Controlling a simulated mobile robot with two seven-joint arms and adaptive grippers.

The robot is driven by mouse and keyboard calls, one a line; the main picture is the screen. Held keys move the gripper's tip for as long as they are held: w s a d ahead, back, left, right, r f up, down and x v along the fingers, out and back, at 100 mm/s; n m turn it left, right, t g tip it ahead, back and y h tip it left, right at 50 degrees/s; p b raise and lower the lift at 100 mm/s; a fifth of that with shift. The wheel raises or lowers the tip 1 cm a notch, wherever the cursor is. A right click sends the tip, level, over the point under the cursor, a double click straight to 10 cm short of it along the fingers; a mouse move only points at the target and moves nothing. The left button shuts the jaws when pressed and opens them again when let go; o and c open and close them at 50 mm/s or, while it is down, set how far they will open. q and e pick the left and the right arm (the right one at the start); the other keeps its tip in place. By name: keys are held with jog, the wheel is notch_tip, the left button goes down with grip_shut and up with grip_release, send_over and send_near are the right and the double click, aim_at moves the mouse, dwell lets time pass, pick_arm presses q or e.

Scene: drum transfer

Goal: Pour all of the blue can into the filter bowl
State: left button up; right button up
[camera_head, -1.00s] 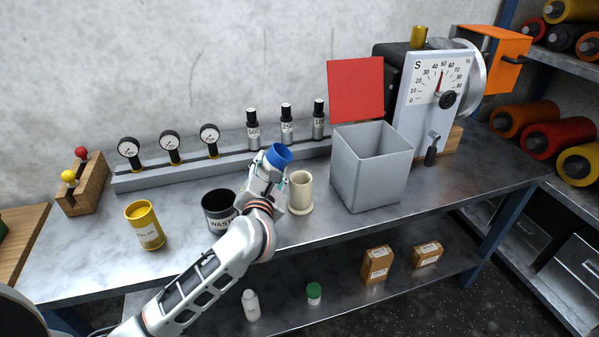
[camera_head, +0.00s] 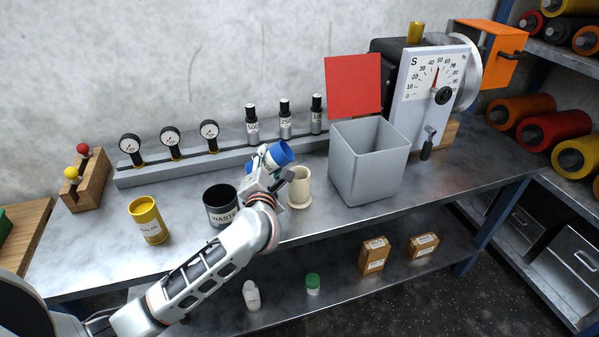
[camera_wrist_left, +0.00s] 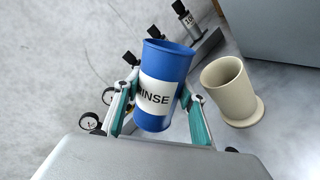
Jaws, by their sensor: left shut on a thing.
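The blue can (camera_head: 278,153) is held up and tilted, its mouth leaning right toward the filter bowl. In the left wrist view the can (camera_wrist_left: 168,72) shows a white label ending in "INSE"; its contents are not visible. My left gripper (camera_head: 266,166) is shut around the can's sides, and its fingers (camera_wrist_left: 160,108) show on either side of it in the wrist view. The cream cup on a round foot, which I take as the filter bowl (camera_head: 300,187), stands upright on the bench just right of and below the can. It also shows in the wrist view (camera_wrist_left: 232,92). No stream is visible.
A black waste cup (camera_head: 219,208) stands left of my gripper, and a yellow can (camera_head: 148,222) farther left. A grey open bin (camera_head: 368,170) stands right of the bowl. A rail with dark-capped bottles (camera_head: 285,120) and gauges runs behind.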

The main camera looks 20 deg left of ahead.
pick_arm(q)
jog(key=shift+f+m, duration=0.1)
jog(key=shift+m, duration=0.2)
jog(key=shift+a, duration=0.1)
dwell(0.3)
jog(key=shift+f+m+p, duration=0.1)
jog(key=shift+m+p, duration=0.2)
jog(key=shift+m, duration=0.1)
jog(key=shift+f, duration=0.1)
jog(key=shift+m, duration=0.4)
